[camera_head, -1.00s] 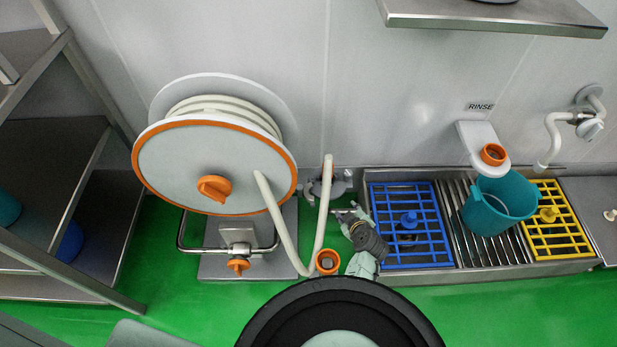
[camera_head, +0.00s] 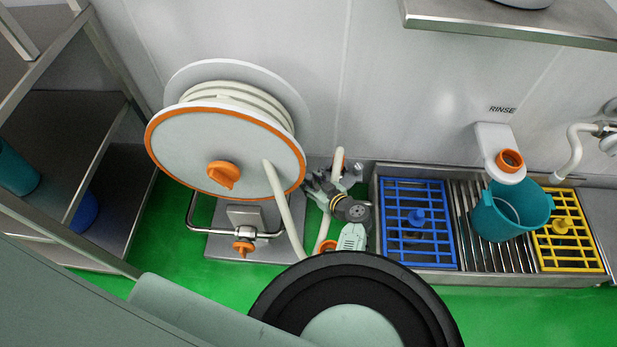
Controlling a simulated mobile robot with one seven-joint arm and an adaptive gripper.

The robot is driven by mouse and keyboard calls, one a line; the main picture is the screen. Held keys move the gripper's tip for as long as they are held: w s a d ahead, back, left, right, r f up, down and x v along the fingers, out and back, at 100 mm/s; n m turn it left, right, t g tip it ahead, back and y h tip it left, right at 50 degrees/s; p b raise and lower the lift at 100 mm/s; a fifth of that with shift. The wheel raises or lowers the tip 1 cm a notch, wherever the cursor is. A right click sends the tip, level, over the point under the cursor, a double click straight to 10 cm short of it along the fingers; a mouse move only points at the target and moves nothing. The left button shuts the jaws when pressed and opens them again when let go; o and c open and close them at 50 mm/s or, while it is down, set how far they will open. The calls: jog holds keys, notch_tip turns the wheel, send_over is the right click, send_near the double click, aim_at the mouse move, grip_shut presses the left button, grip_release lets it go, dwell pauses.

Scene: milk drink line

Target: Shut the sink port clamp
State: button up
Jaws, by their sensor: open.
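The sink port clamp (camera_head: 354,171) is a small grey metal fitting at the base of the wall, left of the sink. A pale hose end (camera_head: 339,158) stands at it. My gripper (camera_head: 316,183) is open beside the clamp, with its fingers pointing up and left. The fingers and wrist hide part of the clamp, so I cannot tell whether its lever is open or shut. I see nothing held between the fingers, and contact with the clamp is unclear.
The hose reel (camera_head: 222,150) stands left of my gripper. An orange hose fitting (camera_head: 326,246) is just below it, partly behind my arm. The steel sink (camera_head: 467,278) on the right holds a blue grate (camera_head: 416,252), a teal bucket (camera_head: 512,211) and a yellow grate (camera_head: 568,240).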

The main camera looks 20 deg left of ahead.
jog(key=shift+x, duration=0.8)
jog(key=shift+c, duration=0.3)
grip_shut()
